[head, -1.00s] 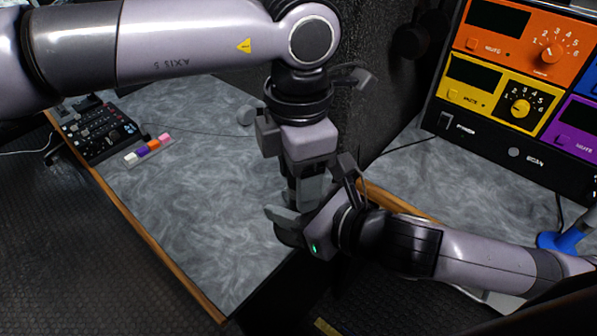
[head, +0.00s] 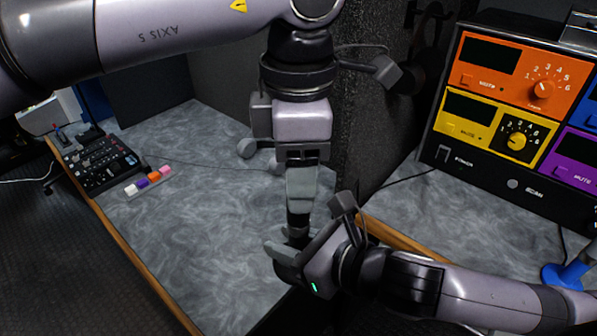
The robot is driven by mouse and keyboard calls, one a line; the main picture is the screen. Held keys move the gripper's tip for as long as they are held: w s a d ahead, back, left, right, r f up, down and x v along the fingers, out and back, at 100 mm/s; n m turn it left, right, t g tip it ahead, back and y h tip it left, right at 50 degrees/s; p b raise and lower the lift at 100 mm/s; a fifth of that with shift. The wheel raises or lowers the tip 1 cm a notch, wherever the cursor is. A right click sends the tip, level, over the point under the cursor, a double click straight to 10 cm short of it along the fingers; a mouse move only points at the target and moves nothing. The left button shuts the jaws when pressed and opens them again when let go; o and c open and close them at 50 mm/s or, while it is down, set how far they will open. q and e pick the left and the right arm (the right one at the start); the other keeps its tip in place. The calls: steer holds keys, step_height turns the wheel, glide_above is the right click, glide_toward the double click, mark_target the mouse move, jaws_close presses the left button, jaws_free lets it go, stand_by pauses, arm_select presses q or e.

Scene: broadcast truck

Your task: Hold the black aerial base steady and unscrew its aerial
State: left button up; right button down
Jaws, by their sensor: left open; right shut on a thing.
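My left gripper (head: 300,215) points straight down at the desk's near corner, with its grey fingers open. A dark narrow part (head: 298,234) shows just under its fingertips; I cannot tell whether it is the aerial. My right gripper (head: 284,258) reaches in from the right, just below the left one, and is shut on the black aerial base (head: 287,273). Only a dark rounded piece of the base shows between and below the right fingers. The rest of the base and any aerial are hidden by the two grippers.
The grey marbled desk (head: 205,235) has a wooden edge and free room left of the grippers. A dark wall stands behind. A rack of coloured panels (head: 515,100) stands at the right.

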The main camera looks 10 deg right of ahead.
mark_target(298, 245)
arm_select(q)
step_height(298, 245, down, 7)
steer(key=shift+f, duration=0.1)
steer(key=shift+c, duration=0.3)
jaws_close()
steer(key=n, duration=0.3)
steer(key=shift+r, duration=0.25)
stand_by(0.5)
steer(key=shift+r, duration=0.95)
